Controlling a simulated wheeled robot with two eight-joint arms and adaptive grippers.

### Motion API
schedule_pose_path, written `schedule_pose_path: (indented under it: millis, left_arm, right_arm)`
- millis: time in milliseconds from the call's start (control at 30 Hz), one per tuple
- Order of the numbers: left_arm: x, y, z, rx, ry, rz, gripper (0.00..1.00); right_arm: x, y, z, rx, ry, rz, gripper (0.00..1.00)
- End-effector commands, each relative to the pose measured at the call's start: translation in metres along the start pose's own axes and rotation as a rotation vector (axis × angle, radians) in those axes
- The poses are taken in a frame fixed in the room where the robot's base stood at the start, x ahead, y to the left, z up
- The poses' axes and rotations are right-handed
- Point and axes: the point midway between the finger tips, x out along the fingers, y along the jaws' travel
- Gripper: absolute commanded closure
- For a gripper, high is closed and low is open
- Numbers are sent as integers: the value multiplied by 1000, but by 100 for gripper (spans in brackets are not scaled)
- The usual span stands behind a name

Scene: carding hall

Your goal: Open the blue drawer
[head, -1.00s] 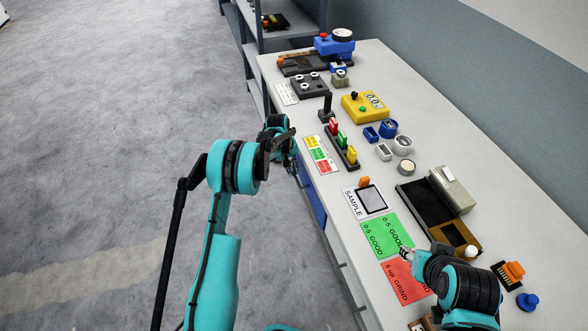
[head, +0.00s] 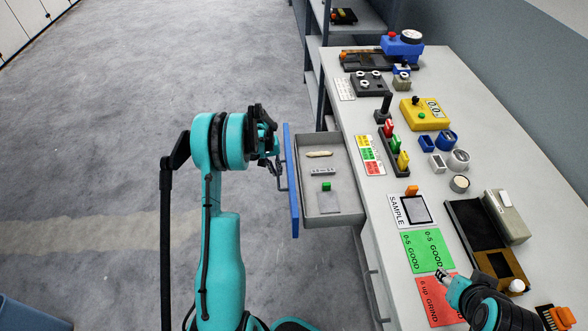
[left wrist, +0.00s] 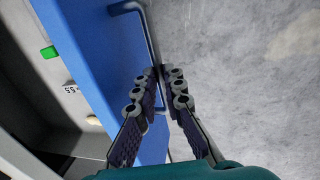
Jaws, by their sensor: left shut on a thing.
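The blue drawer (head: 292,205) stands pulled well out from the bench's left side, and its grey inside is in view. Its blue front also fills much of the left wrist view (left wrist: 95,60). My left gripper (head: 279,160) is at the front's dark bar handle (left wrist: 150,35). In the left wrist view its fingers (left wrist: 164,84) are closed around the handle. My right gripper (head: 441,274) is small in the head view, over the green and red cards; its jaws are too small to judge.
The drawer holds a tan elongated piece (head: 319,154), a grey labelled strip (head: 323,171) and a green block (head: 326,186). The bench top (head: 370,120) carries a yellow meter box (head: 424,114), cards and several small devices. Open floor (head: 110,130) lies left of the drawer.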

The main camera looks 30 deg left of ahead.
Motion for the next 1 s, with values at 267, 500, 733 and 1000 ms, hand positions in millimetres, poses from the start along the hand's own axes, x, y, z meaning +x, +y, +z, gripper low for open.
schedule_pose_path:
  millis: [267,500,733,1000]
  left_arm:
    - [-7,-34,0,-2,1,1,100]
    - [-8,-42,-1,-1,2,1,100]
    - [-9,-42,-1,0,2,1,100]
    - [-8,-42,-1,0,1,1,81]
  right_arm:
    - [2,0,2,0,0,0,60]
    - [3,0,2,0,0,0,60]
    - [3,0,2,0,0,0,60]
    - [3,0,2,0,0,0,60]
